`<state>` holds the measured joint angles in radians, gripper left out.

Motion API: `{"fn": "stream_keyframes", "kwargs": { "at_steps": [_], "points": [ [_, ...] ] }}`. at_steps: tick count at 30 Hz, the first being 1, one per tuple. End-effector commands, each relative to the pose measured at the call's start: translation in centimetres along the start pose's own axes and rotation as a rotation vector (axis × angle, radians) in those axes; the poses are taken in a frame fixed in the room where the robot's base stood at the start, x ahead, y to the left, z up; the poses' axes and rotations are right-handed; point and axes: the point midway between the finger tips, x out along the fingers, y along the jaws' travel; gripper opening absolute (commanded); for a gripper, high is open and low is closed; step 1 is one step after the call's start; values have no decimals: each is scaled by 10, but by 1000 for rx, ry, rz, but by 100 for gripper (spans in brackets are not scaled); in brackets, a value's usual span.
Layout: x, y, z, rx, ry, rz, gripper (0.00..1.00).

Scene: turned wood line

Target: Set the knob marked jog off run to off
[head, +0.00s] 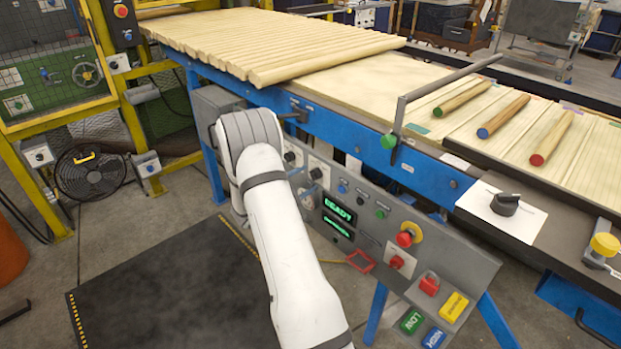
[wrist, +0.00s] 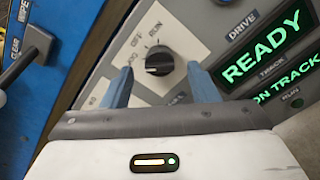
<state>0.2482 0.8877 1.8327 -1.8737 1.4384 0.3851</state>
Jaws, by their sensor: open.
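The dark round knob (wrist: 159,60) sits on a pale label plate in the wrist view. Small words are printed around its upper left side, RUN near the top and others to its left. I cannot clearly tell which word its pointer faces. My gripper (wrist: 159,70) is open, with one blue finger on each side of the knob and gaps between the fingers and the knob. In the head view my white arm reaches to the control panel (head: 375,240), and my gripper is hidden behind it. I cannot tell which head-view knob this is.
A lit green READY display (wrist: 268,62) is right of the knob. The panel also bears a red mushroom button (head: 405,238) and several coloured buttons. A blue-framed conveyor (head: 330,120) carrying wooden rods runs above the panel. A dark floor mat (head: 165,295) lies clear.

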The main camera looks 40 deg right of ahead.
Motion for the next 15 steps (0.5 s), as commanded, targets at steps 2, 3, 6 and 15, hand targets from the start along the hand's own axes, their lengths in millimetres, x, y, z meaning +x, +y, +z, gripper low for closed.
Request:
{"fn": "stream_keyframes", "kwargs": {
  "at_steps": [2,3,6,15],
  "points": [
    [12,0,1,1,-2,-1,54],
    [16,0,1,0,-2,-1,54],
    [24,0,1,0,-1,-1,54],
    [28,0,0,-1,0,-1,54]
  ]
}}
